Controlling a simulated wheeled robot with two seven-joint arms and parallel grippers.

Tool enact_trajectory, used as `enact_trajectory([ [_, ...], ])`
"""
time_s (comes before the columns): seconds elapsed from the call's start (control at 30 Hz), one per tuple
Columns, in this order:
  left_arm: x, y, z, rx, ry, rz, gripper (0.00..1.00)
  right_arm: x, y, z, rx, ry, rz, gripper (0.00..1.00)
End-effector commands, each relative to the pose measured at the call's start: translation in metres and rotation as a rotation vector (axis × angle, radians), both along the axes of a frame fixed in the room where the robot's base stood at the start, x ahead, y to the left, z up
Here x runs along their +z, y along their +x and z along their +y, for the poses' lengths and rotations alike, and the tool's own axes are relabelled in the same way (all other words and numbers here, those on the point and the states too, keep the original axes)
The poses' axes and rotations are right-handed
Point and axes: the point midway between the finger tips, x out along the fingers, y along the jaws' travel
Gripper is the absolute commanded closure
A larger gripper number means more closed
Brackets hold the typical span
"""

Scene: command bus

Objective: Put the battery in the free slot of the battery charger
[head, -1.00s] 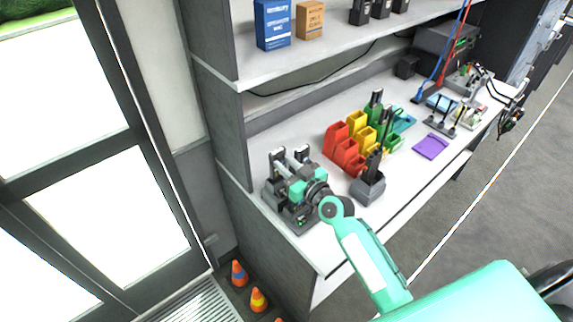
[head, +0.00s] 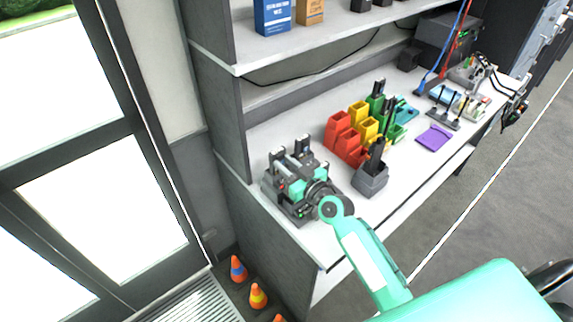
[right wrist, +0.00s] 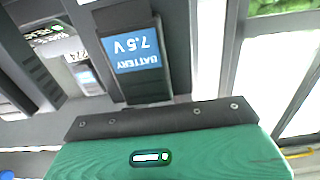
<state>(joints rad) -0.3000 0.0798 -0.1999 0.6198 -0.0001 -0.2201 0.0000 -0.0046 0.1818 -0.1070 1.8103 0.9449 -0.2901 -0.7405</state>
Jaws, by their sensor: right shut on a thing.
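The grey battery charger (head: 273,192) stands at the near left end of the white worktop. Dark upright batteries (head: 277,160) show at its back. My right gripper (head: 297,187) is over the charger and hides part of it. In the right wrist view a dark battery (right wrist: 136,58) with a blue "BATTERY 7.5V" label is close in front of the gripper (right wrist: 150,118), which is shut on it. The charger's slots are largely hidden, so I cannot tell whether the held battery is inside one. My left gripper is out of view.
Right of the charger stands a grey holder (head: 370,181) with dark upright items. Red bins (head: 346,140), yellow and green bins, and a purple mat (head: 434,138) are farther along. A shelf (head: 300,50) overhangs the back. Orange cones (head: 258,296) stand on the floor.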

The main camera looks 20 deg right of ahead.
Motion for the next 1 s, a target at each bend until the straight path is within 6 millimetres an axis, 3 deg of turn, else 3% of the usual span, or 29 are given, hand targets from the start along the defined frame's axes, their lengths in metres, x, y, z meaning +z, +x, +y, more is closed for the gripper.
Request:
enact_trajectory([
  [0.87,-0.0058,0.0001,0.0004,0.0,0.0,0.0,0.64,-0.0056,0.0002,0.0001,0.0,0.002,-0.002,1.0],
  [0.9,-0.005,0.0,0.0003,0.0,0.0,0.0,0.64,-0.0048,0.0002,0.0001,0.0,0.002,-0.002,0.69],
  [1.0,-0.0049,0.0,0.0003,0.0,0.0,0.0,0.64,-0.005,0.0001,0.0,0.0,0.001,-0.001,0.52],
])
